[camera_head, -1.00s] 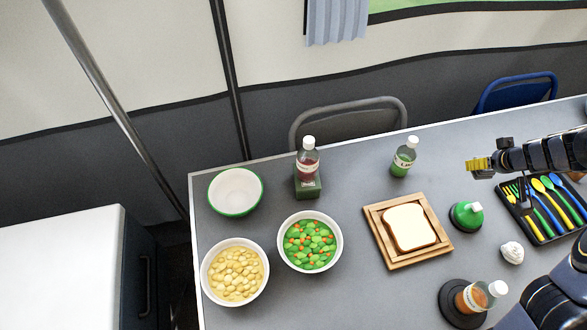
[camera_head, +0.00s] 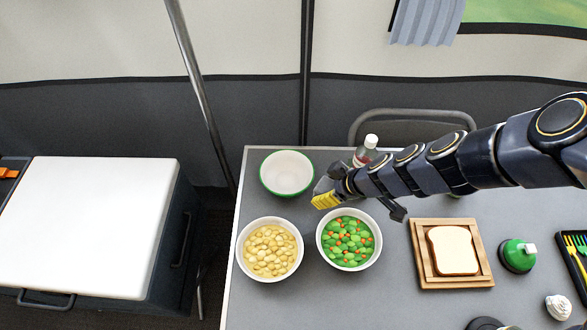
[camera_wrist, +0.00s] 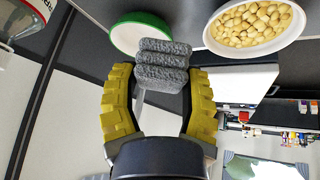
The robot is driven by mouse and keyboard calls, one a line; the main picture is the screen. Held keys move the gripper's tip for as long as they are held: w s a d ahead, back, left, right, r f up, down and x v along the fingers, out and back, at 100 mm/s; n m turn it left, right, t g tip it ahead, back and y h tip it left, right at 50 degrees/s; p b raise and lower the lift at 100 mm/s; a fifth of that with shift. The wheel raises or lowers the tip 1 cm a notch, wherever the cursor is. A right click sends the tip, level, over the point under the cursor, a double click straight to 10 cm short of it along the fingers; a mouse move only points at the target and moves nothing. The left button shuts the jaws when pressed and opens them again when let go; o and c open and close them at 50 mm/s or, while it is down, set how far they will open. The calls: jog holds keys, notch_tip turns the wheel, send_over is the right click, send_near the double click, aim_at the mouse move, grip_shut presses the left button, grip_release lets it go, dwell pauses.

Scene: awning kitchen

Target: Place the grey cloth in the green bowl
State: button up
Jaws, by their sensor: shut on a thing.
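The green bowl (camera_head: 287,172), white inside with a green rim, stands empty at the table's far left corner. It also shows in the wrist view (camera_wrist: 140,33), just beyond the fingertips. My gripper (camera_head: 324,197) is shut on the grey cloth (camera_wrist: 163,66), a folded, ribbed bundle between its yellow fingers. The gripper is to the right of the green bowl and a little nearer, above the table. In the head view the cloth is mostly hidden by the gripper.
A bowl of yellow beans (camera_head: 270,249) and a bowl of peas and carrots (camera_head: 348,239) stand in front. A bottle (camera_head: 366,150) stands behind my arm. Bread on a wooden board (camera_head: 447,253) and a green-capped item (camera_head: 518,256) are to the right.

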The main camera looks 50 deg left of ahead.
jog(key=s+a+n, duration=0.2)
jog(key=s, duration=0.3)
jog(key=g, duration=0.1)
send_over(281, 177)
jog(key=d, duration=0.2)
notch_tip(281, 177, down, 9)
jog(key=shift+d+r, duration=0.1)
jog(key=shift+w+f, duration=0.2)
jog(key=shift+f, duration=1.6)
jog(key=o, duration=0.7)
jog(key=shift+f, duration=0.15)
jog(key=shift+c, duration=0.2)
